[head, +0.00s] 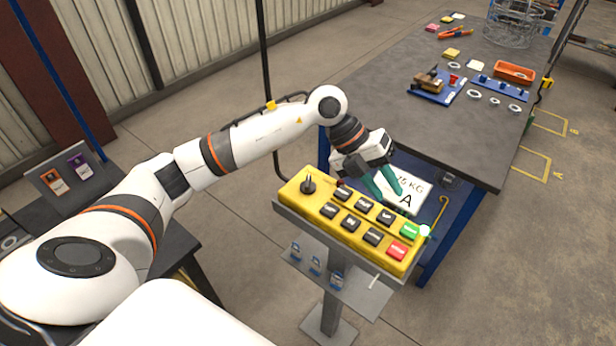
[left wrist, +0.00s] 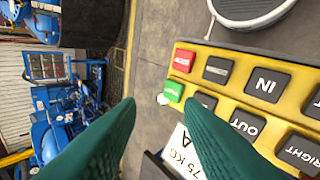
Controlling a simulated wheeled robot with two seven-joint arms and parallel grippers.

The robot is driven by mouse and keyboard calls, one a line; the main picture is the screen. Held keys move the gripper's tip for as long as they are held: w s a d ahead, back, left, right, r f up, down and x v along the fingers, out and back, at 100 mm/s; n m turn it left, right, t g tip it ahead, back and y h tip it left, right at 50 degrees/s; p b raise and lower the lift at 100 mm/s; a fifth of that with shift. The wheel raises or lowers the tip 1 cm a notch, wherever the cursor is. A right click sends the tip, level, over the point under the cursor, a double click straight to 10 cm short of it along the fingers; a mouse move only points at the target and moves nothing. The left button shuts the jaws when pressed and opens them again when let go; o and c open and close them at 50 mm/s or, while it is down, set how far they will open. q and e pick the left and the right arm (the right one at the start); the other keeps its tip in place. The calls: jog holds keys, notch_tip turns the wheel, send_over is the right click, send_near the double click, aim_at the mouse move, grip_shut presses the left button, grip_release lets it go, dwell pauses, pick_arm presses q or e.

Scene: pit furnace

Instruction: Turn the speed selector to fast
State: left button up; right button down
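The speed selector appears to be the black knob (head: 309,185) on the left end of the yellow control panel (head: 290,196). Its pointer stands up toward the far side; its markings are too small to read. My left gripper (head: 386,182) hangs above and behind the right half of the panel, well to the right of the knob. In the left wrist view its two green fingers (left wrist: 160,135) are spread apart with nothing between them. The panel's right-end buttons (left wrist: 265,84) show there; the knob does not. My right gripper is not in view.
The panel carries several black buttons, a green button (head: 410,231) and a red button (head: 397,251), on a grey pedestal (head: 332,295). A white 75 KG sign (head: 405,186) is behind it. A grey workbench (head: 400,120) with parts and an orange tray (head: 514,72) stands beyond.

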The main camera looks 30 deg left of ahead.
pick_arm(q)
jog(key=w+a+n+y, duration=0.2)
jog(key=a+y, duration=0.3)
jog(key=a, duration=0.6)
jog(key=r+n+g+y, duration=0.1)
jog(key=r+y, duration=0.1)
jog(key=y, duration=0.1)
send_over(308, 182)
notch_tip(308, 182, down, 12)
jog(key=p, duration=0.2)
jog(key=shift+r+p, duration=0.1)
jog(key=shift+p, duration=0.3)
grip_shut()
